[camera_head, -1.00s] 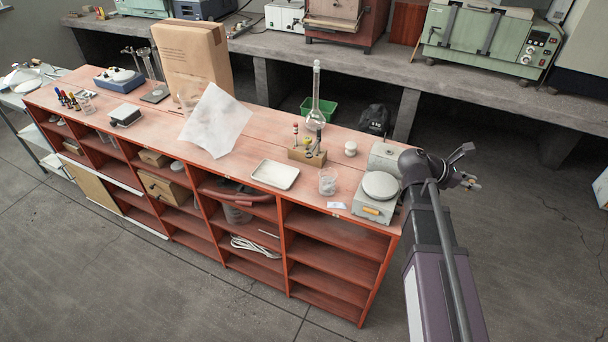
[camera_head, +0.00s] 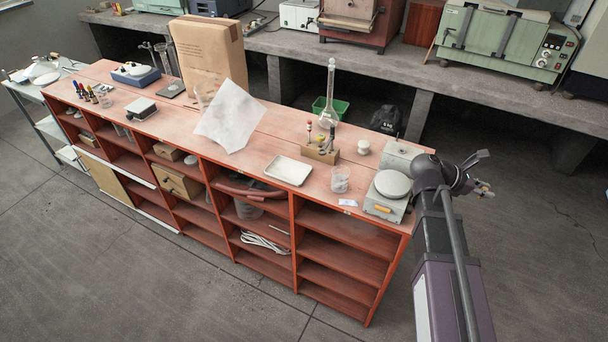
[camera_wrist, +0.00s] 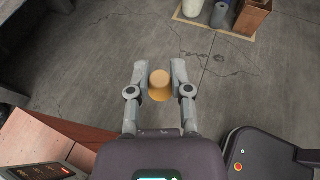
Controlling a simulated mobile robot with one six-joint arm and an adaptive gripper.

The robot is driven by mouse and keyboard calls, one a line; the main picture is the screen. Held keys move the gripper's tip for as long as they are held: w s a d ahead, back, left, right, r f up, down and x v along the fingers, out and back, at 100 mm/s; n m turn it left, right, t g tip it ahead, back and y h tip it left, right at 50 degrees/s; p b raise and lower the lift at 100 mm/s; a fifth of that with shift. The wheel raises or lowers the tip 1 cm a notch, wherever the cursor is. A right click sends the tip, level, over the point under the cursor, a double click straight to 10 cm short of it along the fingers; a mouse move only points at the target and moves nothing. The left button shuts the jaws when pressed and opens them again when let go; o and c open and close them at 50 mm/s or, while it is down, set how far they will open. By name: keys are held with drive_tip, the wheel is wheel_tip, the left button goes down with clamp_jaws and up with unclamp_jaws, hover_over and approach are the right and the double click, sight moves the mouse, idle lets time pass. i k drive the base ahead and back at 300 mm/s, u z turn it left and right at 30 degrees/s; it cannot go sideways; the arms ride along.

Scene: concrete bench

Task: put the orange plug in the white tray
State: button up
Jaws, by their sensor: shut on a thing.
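The orange plug (camera_wrist: 160,85) is between the two fingers of my gripper (camera_wrist: 160,80) in the wrist view, and the fingers are shut on it. In the head view my gripper (camera_head: 484,173) is at the right, out past the right end of the red bench, with bare floor behind it; the plug is too small to make out clearly there. The white tray (camera_head: 288,171) lies on the bench top near its front edge, left of my gripper and well apart from it. It looks empty.
Right of the tray are a glass beaker (camera_head: 340,179), a wooden block with several small tools (camera_head: 320,152) and a scale-like device (camera_head: 392,187). A tall glass flask (camera_head: 329,105) stands behind the block. A white sheet (camera_head: 230,116) is to the tray's left.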

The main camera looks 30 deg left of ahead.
sight(288, 171)
drive_tip(key=z, duration=0.1)
drive_tip(key=k, duration=0.85)
drive_tip(key=u, duration=0.85)
drive_tip(key=i, duration=1)
drive_tip(key=u, duration=0.05)
